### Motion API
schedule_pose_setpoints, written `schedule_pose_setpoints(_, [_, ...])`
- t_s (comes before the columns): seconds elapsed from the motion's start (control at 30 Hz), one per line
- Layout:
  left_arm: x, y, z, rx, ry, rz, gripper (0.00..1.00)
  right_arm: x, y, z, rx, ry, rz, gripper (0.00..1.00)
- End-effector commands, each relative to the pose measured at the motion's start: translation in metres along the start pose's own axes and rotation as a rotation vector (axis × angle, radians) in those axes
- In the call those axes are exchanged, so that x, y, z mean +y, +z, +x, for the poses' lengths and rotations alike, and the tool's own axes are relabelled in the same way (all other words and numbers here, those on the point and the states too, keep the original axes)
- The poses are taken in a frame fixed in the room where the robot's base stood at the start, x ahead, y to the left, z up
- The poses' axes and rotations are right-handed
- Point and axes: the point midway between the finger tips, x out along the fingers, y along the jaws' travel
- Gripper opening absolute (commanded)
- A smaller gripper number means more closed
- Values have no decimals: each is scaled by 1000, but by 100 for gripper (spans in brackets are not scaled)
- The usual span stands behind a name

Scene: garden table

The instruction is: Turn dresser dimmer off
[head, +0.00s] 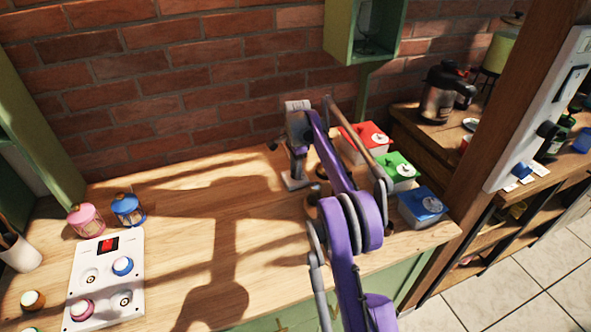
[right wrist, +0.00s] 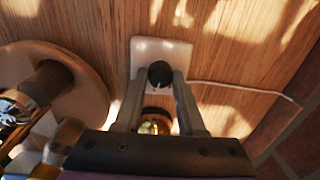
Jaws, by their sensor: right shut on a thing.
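The dresser dimmer is a small white plate with a black knob. In the head view its plate (head: 293,182) lies on the wooden dresser top, under my right gripper (head: 298,172). In the right wrist view the white plate (right wrist: 160,50) lies flat and the black round knob (right wrist: 160,74) sits between the two fingertips. My right gripper (right wrist: 158,82) is shut on this knob, with one grey finger on each side. My purple right arm hides part of the area in the head view. My left gripper is not in view.
Red (head: 366,137), green (head: 398,166) and blue (head: 423,204) lidded boxes stand right of my arm. A round wooden piece (right wrist: 85,100) is close left of the gripper. A white panel (head: 110,265) with knobs lies at left. Bare tabletop lies between.

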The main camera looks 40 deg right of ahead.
Motion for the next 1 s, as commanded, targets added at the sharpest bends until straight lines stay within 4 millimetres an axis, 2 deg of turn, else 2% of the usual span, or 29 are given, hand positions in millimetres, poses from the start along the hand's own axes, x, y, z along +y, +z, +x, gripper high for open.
schedule_pose_setpoints(0.37, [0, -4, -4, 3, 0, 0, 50, -1, 0, -1, -6, -1, -110, 0])
schedule_pose_setpoints(1.0, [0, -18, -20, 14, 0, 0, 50, -2, -1, -1, -40, -2, -686, 0])
